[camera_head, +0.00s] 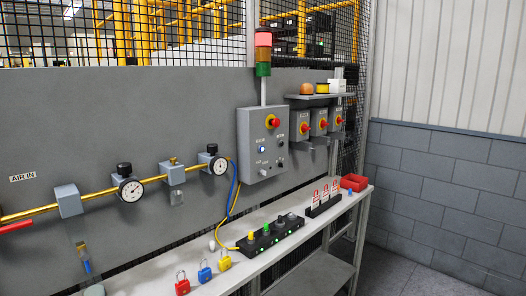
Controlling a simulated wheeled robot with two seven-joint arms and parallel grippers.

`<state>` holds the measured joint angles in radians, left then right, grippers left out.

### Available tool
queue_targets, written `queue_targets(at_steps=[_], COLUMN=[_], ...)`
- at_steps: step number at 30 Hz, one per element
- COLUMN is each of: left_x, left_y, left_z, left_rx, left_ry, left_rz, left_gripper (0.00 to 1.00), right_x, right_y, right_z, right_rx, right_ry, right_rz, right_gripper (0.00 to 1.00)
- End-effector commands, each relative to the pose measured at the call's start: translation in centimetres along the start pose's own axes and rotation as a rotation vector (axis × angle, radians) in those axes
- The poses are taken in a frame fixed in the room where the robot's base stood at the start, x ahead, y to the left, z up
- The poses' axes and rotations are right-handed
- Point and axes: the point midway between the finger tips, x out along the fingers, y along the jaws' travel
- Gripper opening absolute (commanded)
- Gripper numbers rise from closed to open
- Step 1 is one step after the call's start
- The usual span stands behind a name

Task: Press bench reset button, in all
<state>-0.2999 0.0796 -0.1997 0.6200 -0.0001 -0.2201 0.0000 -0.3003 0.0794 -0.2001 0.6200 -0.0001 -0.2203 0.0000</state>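A grey control box (263,143) is fixed to the grey panel above the bench. Neither of my grippers is in view.
Red, blue and yellow padlocks (204,271) stand at the bench front. A tag rack (324,204) and a red bin (354,182) are at the right end. Gauges (131,189) sit on a yellow pipe. A stack light (263,52) shows red. Floor is free at lower right.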

Motion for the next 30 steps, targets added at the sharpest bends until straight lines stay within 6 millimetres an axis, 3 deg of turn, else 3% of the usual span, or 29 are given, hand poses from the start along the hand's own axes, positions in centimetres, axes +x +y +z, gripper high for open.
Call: queue_targets(at_steps=[1,6,30], left_x=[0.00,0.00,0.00], left_y=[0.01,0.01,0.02], left_z=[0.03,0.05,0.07], left_rx=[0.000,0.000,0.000], left_ry=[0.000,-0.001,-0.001], left_rz=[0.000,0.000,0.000], left_gripper=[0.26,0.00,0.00], right_x=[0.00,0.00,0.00], right_y=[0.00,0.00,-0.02], right_z=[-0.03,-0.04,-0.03], right_rx=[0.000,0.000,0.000], right_ry=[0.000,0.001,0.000], right_rz=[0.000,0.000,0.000], right_gripper=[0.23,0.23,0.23])
